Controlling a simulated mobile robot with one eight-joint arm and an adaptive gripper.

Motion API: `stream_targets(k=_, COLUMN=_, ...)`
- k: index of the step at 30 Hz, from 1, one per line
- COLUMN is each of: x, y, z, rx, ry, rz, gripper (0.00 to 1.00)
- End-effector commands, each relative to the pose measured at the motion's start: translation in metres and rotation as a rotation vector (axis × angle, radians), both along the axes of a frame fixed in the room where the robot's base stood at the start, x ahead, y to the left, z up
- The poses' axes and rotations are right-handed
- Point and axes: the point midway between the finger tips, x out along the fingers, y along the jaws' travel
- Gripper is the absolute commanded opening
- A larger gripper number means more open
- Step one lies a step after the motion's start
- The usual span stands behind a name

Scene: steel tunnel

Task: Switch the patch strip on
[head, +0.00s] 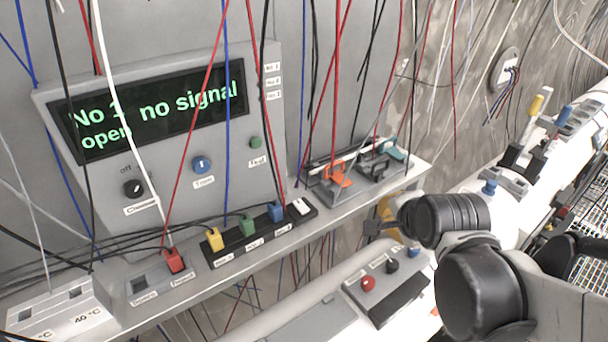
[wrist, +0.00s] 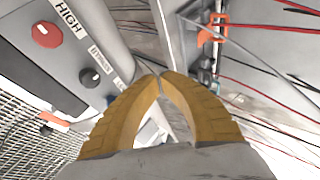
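The patch strip (head: 262,238) is a black bar on the grey shelf, with a yellow plug (head: 214,239), a green plug (head: 247,225) and a blue plug (head: 276,211) in it. A white rocker switch (head: 300,207) sits at its right end; I cannot tell its position. My gripper (head: 372,229) is to the right of the strip, in front of the shelf edge, apart from it and partly hidden by my arm. In the wrist view my gripper's yellow fingers (wrist: 160,76) meet at their tips with nothing between them.
The display (head: 150,110) reads "No 1 no signal open". Loose cables hang in front of the panel and strip. A box with a red knob (head: 368,283) lies below.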

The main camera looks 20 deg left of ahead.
Motion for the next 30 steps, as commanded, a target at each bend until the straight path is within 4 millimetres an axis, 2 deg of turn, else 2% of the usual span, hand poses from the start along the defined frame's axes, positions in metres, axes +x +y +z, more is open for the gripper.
stream_targets(k=1, x=0.012, y=0.02, z=0.023, rx=0.076, ry=0.01, rz=-0.042, gripper=0.0)
stream_targets(k=6, x=0.038, y=0.085, z=0.047, rx=0.36, ry=0.071, rz=-0.217, gripper=0.0)
stream_targets(k=12, x=0.051, y=0.15, z=0.059, rx=0.645, ry=0.166, rz=-0.385, gripper=0.0)
stream_targets(k=15, x=0.052, y=0.172, z=0.06, rx=0.742, ry=0.206, rz=-0.442, gripper=0.0)
stream_targets(k=21, x=0.052, y=0.191, z=0.057, rx=0.831, ry=0.249, rz=-0.498, gripper=0.0)
stream_targets(k=30, x=0.052, y=0.191, z=0.055, rx=0.837, ry=0.253, rz=-0.504, gripper=0.0)
